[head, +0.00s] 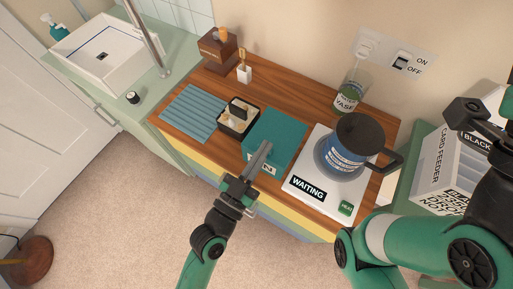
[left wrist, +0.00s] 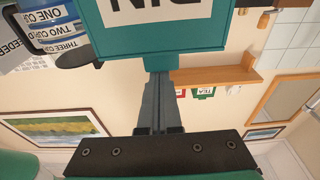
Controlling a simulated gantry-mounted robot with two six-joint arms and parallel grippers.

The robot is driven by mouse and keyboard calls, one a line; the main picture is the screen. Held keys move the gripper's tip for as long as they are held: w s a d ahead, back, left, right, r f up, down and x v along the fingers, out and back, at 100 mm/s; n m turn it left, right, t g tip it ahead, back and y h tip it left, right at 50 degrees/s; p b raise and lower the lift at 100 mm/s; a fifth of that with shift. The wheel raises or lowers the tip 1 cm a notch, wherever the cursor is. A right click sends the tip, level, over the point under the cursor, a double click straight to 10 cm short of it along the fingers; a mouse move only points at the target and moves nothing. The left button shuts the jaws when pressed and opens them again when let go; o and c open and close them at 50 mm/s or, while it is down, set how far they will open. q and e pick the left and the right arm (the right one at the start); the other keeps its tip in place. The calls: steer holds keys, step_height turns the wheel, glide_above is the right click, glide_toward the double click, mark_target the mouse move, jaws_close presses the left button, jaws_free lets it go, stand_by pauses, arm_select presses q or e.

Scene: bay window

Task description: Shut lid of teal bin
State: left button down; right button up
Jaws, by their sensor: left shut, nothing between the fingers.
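The teal bin (head: 281,130) stands on the wooden counter in the head view, between a small black-rimmed tray and a white scale-like unit. Its teal top looks flat and covering, but I cannot tell for sure whether the lid is fully down. Its BIN label faces the front. In the left wrist view the bin (left wrist: 205,43) fills the top, upside down. My left gripper (head: 264,148) is shut and empty, its fingertips at the bin's front top edge; contact is unclear. My right gripper (head: 463,112) is at the far right, its jaw state unclear.
A blue-and-dark jug (head: 350,150) sits on the white unit (head: 316,178) marked WAITING, right of the bin. The black-rimmed tray (head: 225,127) and a blue ribbed mat (head: 190,112) lie left. A water vase (head: 348,98) stands behind. A card feeder (head: 447,165) is right.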

arm_select(q)
step_height(320, 180, up, 5)
steer(key=p, duration=0.4)
steer(key=s+a+f+b, duration=0.4)
steer(key=s+f+b, duration=0.2)
steer(key=s+f, duration=0.1)
steer(key=shift+a+f, duration=0.15)
steer(key=shift+a, duration=0.05)
steer(key=shift+w, duration=0.1)
